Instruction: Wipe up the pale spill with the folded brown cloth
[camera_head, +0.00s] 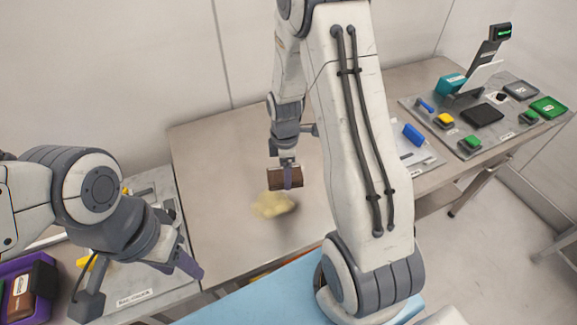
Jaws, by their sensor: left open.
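The pale spill (270,205) is a yellowish patch on the beige table (225,165), near its middle. The folded brown cloth (277,181) is just behind the spill. My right gripper (288,176) is at the cloth, with one finger in front of it, and appears shut on it; its other finger is hidden. I cannot tell whether the cloth touches the table. My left gripper (143,283) is open and empty at the lower left, above the left grey board (150,294).
A purple bin (40,256) with dark packets stands at the far left. A light blue surface (245,300) lies in front. On the right are grey boards with a blue block (413,134), a green block (471,142) and a black stand (489,52). The table left of the spill is clear.

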